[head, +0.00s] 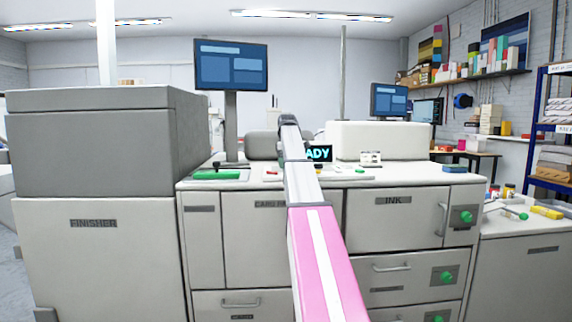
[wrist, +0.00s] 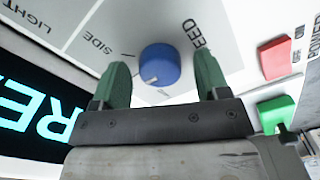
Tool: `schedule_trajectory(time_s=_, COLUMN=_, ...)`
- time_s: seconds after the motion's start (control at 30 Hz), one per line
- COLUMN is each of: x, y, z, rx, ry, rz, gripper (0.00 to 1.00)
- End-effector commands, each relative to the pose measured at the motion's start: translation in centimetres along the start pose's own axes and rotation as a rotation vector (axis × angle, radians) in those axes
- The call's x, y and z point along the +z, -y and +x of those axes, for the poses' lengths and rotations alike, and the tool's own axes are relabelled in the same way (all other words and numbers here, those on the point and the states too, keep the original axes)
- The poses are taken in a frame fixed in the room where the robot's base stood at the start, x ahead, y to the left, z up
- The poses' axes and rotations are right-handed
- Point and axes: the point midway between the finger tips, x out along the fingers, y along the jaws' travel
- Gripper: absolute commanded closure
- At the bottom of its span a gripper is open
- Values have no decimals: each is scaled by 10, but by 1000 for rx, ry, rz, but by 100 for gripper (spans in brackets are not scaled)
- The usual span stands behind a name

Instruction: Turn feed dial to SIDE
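The feed dial (wrist: 160,62) is a round blue knob on a white panel in the wrist view. A pale pointer mark shows on its lower-left edge, away from the word SIDE (wrist: 95,44) at its upper left. A short dark tick lies between that word and the knob. My gripper (wrist: 161,78) is open, with one green finger on each side of the dial and a small visible gap on both sides. In the head view the dial is not visible, and my arm reaches forward over the machine's top.
A red switch (wrist: 274,57) and a green one (wrist: 276,112) sit right of the dial in the wrist view. A dark display (wrist: 35,110) with cyan letters is at left. In the head view a monitor (head: 231,65) stands behind the counter.

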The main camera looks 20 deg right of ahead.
Motion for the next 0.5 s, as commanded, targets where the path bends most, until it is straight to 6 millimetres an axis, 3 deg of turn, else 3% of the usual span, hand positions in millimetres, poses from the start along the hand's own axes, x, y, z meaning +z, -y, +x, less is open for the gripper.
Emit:
schedule_trajectory(time_s=0.03, x=0, y=0, z=0, rx=0, ry=0, rz=0, gripper=44)
schedule_trajectory(time_s=0.13, x=0, y=0, z=0, rx=0, ry=0, rz=0, gripper=77)
schedule_trajectory(time_s=0.17, x=0, y=0, z=0, rx=0, ry=0, rz=0, gripper=81)
schedule_trajectory(time_s=0.5, x=0, y=0, z=0, rx=0, ry=0, rz=125, gripper=81)
